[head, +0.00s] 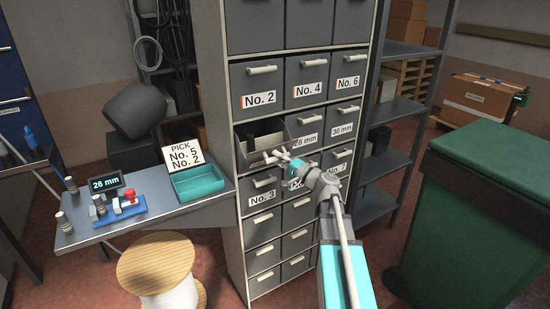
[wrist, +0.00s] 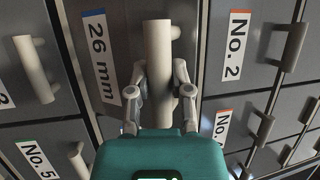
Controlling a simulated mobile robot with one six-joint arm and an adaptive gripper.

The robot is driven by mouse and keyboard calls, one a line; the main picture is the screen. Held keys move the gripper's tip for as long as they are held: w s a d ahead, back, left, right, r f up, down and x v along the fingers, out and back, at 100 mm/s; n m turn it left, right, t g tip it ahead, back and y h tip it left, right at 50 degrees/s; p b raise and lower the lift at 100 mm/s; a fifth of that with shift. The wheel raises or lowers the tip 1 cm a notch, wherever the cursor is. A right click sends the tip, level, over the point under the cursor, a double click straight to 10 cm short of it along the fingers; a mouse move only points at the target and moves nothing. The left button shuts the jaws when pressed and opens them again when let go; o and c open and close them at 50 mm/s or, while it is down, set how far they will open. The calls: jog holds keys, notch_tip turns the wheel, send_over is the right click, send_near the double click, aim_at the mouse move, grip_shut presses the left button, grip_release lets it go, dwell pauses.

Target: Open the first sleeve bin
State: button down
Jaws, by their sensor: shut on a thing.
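The 26 mm sleeve bin (wrist: 97,57) fills the middle of the wrist view. In the head view this bin (head: 247,158) is in the left column of the drawer cabinet, pulled out with its dark inside showing. My gripper (head: 283,158) is at its front and covers part of it. In the wrist view my gripper (wrist: 160,85) is shut on the bin's pale handle (wrist: 158,57), one finger on each side. The 28 mm bin (head: 305,143) and the 30 mm bin (head: 342,128) sit closed to its right.
Bins No. 2 (head: 260,100) above and No. 3 (head: 262,196) below are closed. At left a bench (head: 150,208) holds a teal tray (head: 198,182), a pick sign (head: 183,154) and a 26 mm display (head: 105,187). A spool (head: 157,262) and green container (head: 478,215) flank the cabinet.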

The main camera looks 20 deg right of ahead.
jog(key=shift+s+f, duration=0.2)
jog(key=shift+f, duration=0.05)
dwell(0.3)
jog(key=c, duration=0.5)
grip_release()
jog(key=shift+c, duration=0.2)
jog(key=shift+s+d, duration=0.1)
jog(key=s+d+f+b, duration=0.7)
jog(key=s+d, duration=0.1)
jog(key=s, duration=0.3)
jog(key=shift+s, duration=0.25)
dwell(1.6)
jog(key=shift+a, duration=0.15)
dwell(0.6)
